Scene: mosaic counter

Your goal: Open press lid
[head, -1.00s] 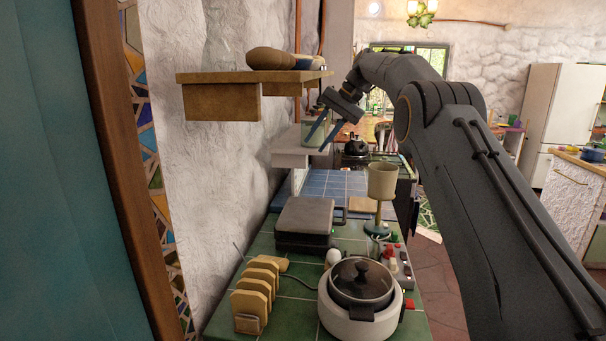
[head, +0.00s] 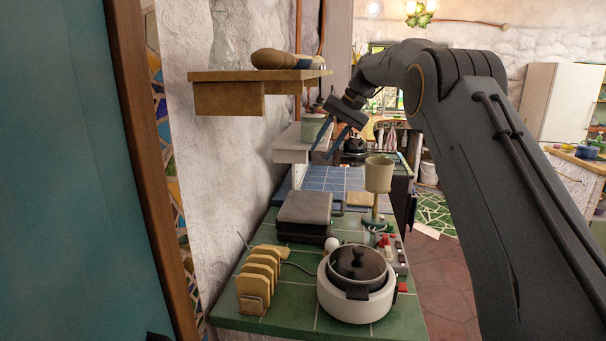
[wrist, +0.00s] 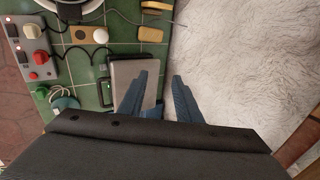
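The press (head: 305,208) is a dark, boxy appliance on the green tiled counter, and its lid looks shut. A handle (head: 337,207) sticks out at its right side. In the wrist view the press (wrist: 130,80) lies beyond my fingertips, partly hidden by the left finger. My gripper (head: 324,138) is in the air above and behind the press in the head view, near the small white shelf. Its two fingers are spread with nothing between them, as the wrist view (wrist: 164,82) also shows.
A white cooker (head: 356,285) stands at the counter's front, beside a toast rack (head: 258,282). A beige goblet-like cup (head: 379,175) stands right of the press. A wooden shelf (head: 228,76) juts from the white wall (wrist: 225,50). Switches (head: 397,252) line the right edge.

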